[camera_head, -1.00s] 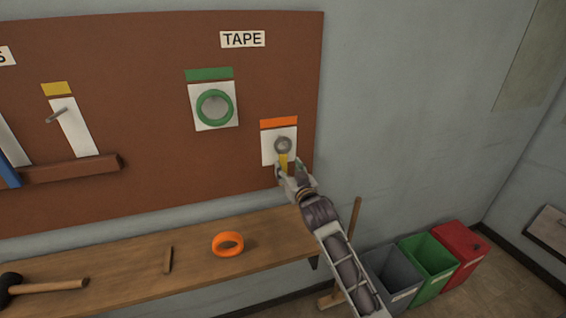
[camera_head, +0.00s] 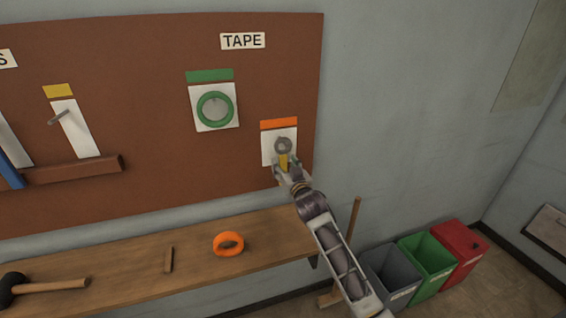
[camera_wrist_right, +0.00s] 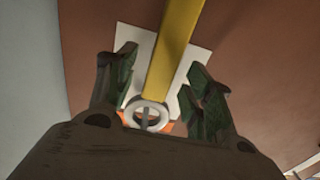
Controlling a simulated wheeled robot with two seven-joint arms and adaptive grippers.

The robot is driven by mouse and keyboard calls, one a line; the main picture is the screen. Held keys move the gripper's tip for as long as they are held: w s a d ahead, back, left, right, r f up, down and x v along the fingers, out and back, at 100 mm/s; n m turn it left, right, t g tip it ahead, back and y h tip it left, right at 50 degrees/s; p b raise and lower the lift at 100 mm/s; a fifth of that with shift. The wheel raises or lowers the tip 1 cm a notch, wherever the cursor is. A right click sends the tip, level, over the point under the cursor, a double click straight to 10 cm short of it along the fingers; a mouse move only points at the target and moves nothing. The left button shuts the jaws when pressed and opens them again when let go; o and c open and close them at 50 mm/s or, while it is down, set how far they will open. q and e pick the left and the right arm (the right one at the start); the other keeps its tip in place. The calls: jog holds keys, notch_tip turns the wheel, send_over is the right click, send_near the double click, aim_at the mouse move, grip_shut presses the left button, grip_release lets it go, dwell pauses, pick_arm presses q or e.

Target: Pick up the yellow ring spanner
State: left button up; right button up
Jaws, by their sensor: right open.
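The yellow ring spanner (camera_head: 283,160) hangs on the brown board at the white panel below the orange label. Its grey ring end (camera_head: 283,146) is at the top, over a peg. My right gripper (camera_head: 287,167) is at the spanner's yellow handle and hides its lower part. In the right wrist view the yellow handle (camera_wrist_right: 176,45) runs between the two open fingers of my right gripper (camera_wrist_right: 157,88), and the grey ring (camera_wrist_right: 151,115) shows on the peg. Whether either finger touches the handle, I cannot tell. My left gripper is not in view.
The brown board (camera_head: 150,130) also holds a green tape ring (camera_head: 200,109). The wooden shelf (camera_head: 120,270) below carries an orange ring (camera_head: 228,243), a small wooden piece (camera_head: 169,259) and a mallet (camera_head: 45,286). Grey, green (camera_head: 427,259) and red bins stand at right.

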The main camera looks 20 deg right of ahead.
jog(key=shift+w+a, duration=0.1)
jog(key=shift+w, duration=1.1)
grip_shut()
